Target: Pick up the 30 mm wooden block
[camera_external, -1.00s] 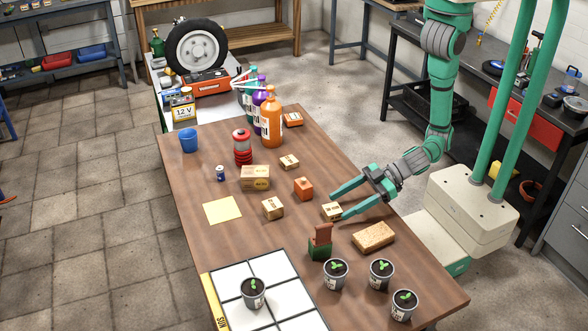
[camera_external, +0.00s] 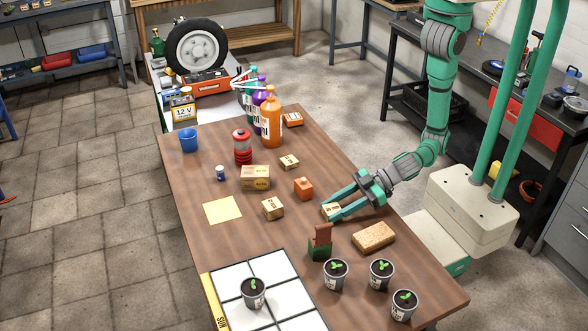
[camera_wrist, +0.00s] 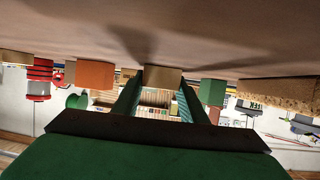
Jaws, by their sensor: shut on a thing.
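A small tan wooden block (camera_external: 329,210) with a dark marking sits on the brown table between my gripper's fingertips (camera_external: 331,209). Its size cannot be read. My gripper is low over the table, reaching in from the right, and is shut on this block, with a finger on either side. In the wrist view the picture is upside down; the block (camera_wrist: 162,77) shows between the ends of my two fingers (camera_wrist: 157,88), against the table surface. The fingers hide part of its sides. I cannot see it lifted off the table.
Close by are an orange block (camera_external: 303,188), a similar tan block (camera_external: 273,208), a green block with a brown piece (camera_external: 320,246) and a cork-like slab (camera_external: 374,237). Potted seedlings (camera_external: 335,274) stand in front. Bottles (camera_external: 271,124) stand at the back. Bare table (camera_external: 300,140) lies behind.

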